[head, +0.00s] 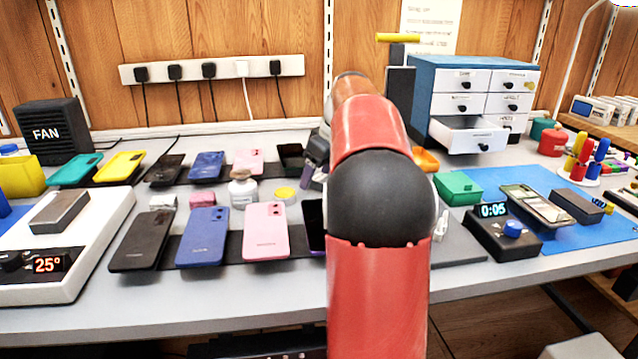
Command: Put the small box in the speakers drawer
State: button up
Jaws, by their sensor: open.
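The blue-and-white drawer cabinet (424,80) stands at the back right. Its lower left drawer (476,141) is pulled out and looks empty from here; I cannot read its label, so I cannot tell whether it is the speakers drawer. I cannot tell for sure which thing is the small box: a green box (458,187) sits right of my arm, and a small pink block (202,199) lies among the phones. My gripper (317,150) is mostly hidden behind my red and black arm, over the middle of the bench. It is open, with nothing seen held.
Rows of phones (208,236) on dark mats fill the left and middle. A white heating plate (100,225) is at left, a timer (502,234) at right. A white jar (243,190) stands centrally. A blue mat (560,240) carries another phone.

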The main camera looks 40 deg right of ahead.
aim_at(318, 176)
jog(key=c, duration=1.1)
jog(key=shift+c, duration=0.2)
notch_tip(318, 176, up, 18)
jog(key=p, duration=0.3)
